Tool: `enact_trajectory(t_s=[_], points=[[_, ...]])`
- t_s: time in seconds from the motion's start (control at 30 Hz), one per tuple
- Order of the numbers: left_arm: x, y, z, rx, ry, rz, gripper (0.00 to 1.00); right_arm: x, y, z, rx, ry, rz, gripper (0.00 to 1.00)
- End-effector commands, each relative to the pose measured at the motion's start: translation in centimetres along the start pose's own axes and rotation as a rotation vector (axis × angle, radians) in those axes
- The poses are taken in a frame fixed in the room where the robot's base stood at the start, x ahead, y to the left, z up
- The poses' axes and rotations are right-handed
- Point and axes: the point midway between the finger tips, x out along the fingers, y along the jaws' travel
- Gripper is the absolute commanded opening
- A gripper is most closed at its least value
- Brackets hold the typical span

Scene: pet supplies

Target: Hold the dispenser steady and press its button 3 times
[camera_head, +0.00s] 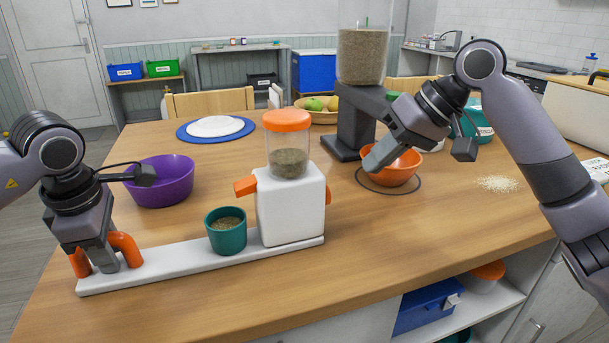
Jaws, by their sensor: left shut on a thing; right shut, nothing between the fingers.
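The dispenser (290,205) is a white box with a clear, part-filled hopper and an orange lid, standing upright on a long white base (185,262). An orange spout (245,186) sticks out on its left, above a teal cup (227,238) holding brown pellets. An orange piece, perhaps the button (328,195), shows partly on its right side. My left gripper (108,266) is shut on the orange handle (126,250) at the base's left end. My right gripper (372,165) is shut and empty, to the right of the dispenser and apart from it, in front of an orange bowl.
The orange bowl (400,170) stands beside a dark stand with a large grain hopper (362,55). A purple bowl (160,182), plates (215,128) and a fruit bowl (318,110) are also on the table. Spilled grains (498,183) lie at right. The front right tabletop (420,240) is clear.

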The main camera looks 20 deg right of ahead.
Motion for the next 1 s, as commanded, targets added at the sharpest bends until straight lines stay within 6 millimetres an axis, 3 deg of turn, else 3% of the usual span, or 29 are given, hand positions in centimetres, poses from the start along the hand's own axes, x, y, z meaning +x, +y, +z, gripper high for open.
enact_trajectory(t_s=[0.1, 0.3, 1.0], points=[[0.3, -0.2, -0.2, 0.0, 0.006, -0.008, 0.0, -2.1, 0.1, -0.1, 0.001, 0.003, 0.001, 0.0], [0.3, -0.1, -0.3, -0.003, 0.009, -0.008, 0.0, -3.7, 0.1, 0.0, 0.002, 0.0, 0.002, 0.0], [0.3, 0.0, -0.5, -0.008, 0.012, -0.005, 0.0, -3.9, 0.1, 0.0, 0.003, 0.0, 0.002, 0.0]])
